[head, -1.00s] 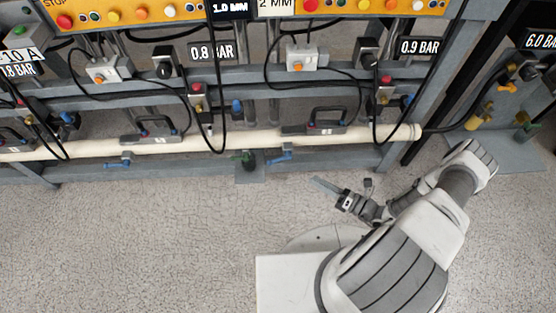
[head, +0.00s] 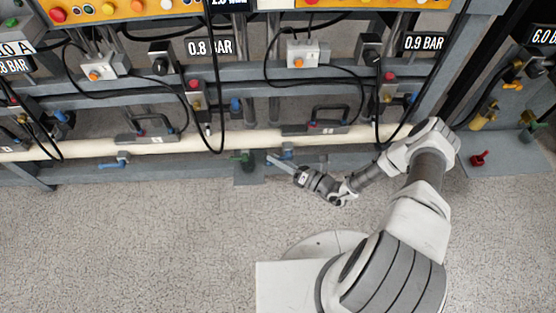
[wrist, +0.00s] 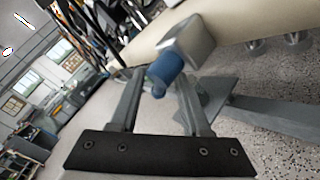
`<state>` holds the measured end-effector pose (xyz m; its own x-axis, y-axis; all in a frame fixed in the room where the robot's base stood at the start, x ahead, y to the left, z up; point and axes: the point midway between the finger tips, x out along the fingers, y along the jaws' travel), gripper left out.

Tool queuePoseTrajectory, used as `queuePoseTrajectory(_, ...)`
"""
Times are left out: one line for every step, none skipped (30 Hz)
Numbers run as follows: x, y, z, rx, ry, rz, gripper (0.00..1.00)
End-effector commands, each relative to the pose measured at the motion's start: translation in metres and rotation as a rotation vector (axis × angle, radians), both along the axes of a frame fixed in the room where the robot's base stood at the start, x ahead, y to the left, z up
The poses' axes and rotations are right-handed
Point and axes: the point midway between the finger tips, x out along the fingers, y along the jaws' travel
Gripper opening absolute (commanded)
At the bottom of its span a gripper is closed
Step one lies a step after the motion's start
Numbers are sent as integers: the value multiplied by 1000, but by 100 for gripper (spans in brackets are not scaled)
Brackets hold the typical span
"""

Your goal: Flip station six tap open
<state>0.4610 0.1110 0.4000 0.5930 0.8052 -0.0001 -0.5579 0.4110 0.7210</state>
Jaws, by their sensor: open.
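A blue tap (head: 287,151) hangs under the cream pipe (head: 240,141), below the right-hand black-handled hood; it is partly hidden by my gripper (head: 270,158). Which station it belongs to is too small to read. In the wrist view a blue tap part (wrist: 165,70) sticks out from a grey metal block (wrist: 188,45) against the pipe. My gripper (wrist: 157,80) is open, with its two fingers on either side of the blue part in that picture. I cannot tell whether they touch it. The tap's lever position is unclear here.
Another blue tap (head: 113,163) hangs under the pipe further left. A green-handled valve (head: 243,157) stands just left of my gripper. A red handle (head: 480,158) sits on the grey plate at the right. Black cables (head: 216,90) hang before the frame. The floor in front is clear.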

Motion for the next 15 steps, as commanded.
queuePoseTrajectory(0, 0, 0, -1, -1, 0, 47)
queuePoseTrajectory(0, 0, 0, -1, -1, 0, 47)
queuePoseTrajectory(0, 0, 0, -1, -1, 0, 47)
queuePoseTrajectory(0, 0, 0, -1, -1, 0, 47)
queuePoseTrajectory(0, 0, 0, -1, -1, 0, 47)
queuePoseTrajectory(0, 0, 0, -1, -1, 0, 44)
queuePoseTrajectory(0, 0, 0, -1, -1, 0, 38)
queuePoseTrajectory(0, 0, 0, -1, -1, 0, 33)
queuePoseTrajectory(0, 0, 0, -1, -1, 0, 26)
queuePoseTrajectory(0, 0, 0, -1, -1, 0, 20)
queuePoseTrajectory(0, 0, 0, -1, -1, 0, 15)
queuePoseTrajectory(0, 0, 0, -1, -1, 0, 8)
queuePoseTrajectory(0, 0, 0, -1, -1, 0, 2)
queuePoseTrajectory(0, 0, 0, -1, -1, 0, 0)
queuePoseTrajectory(0, 0, 0, -1, -1, 0, 0)
